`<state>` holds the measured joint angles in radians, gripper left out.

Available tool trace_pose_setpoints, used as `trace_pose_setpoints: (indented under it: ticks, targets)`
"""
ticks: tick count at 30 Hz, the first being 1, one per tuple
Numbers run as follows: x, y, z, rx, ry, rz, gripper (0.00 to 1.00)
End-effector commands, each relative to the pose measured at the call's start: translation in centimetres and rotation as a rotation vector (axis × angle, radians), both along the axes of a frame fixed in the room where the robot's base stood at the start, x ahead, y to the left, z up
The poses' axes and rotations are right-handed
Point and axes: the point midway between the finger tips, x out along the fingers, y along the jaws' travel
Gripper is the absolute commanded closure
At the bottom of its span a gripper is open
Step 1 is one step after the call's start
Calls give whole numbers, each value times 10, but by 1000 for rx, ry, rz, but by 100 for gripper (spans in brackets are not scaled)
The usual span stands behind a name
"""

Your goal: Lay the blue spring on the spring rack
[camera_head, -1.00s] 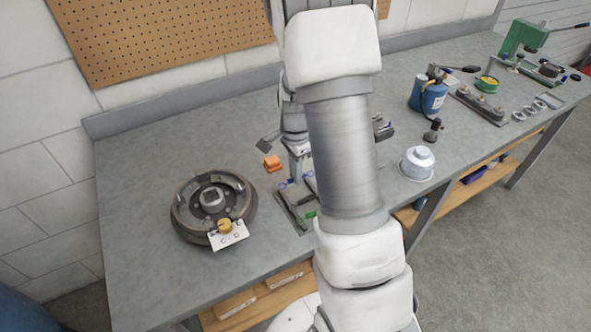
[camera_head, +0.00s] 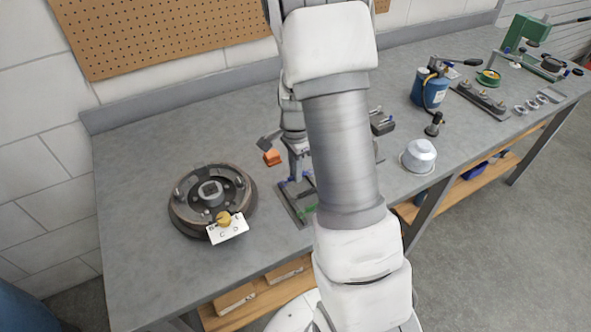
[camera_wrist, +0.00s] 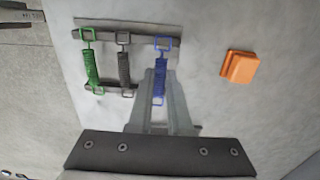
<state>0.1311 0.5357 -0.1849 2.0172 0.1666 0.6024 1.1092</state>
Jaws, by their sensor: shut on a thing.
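The blue spring (camera_wrist: 161,62) is between the fingertips of my gripper (camera_wrist: 160,88) in the wrist view, and the gripper is shut on it. The spring lies parallel to a green spring (camera_wrist: 91,67) and a dark grey spring (camera_wrist: 124,68) on the spring rack (camera_wrist: 107,35). Its upper loop is at the right end of the rack's upper bar. The fingers partly hide its lower end, and I cannot tell whether it touches the rack. In the head view, my gripper (camera_head: 297,178) is over the rack (camera_head: 288,207), partly hidden by my arm.
An orange block (camera_wrist: 239,67) lies right of the rack in the wrist view. In the head view, a brake drum (camera_head: 180,215) with a white tag (camera_head: 228,231) is left of the rack.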

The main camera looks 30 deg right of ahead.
Motion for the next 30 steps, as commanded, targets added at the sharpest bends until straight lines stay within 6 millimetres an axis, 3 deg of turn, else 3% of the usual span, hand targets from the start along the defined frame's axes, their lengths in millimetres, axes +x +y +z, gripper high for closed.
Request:
trace_pose_setpoints:
  ticks: [30]
  targets:
    - [0,0,-7,-1,0,2,100]
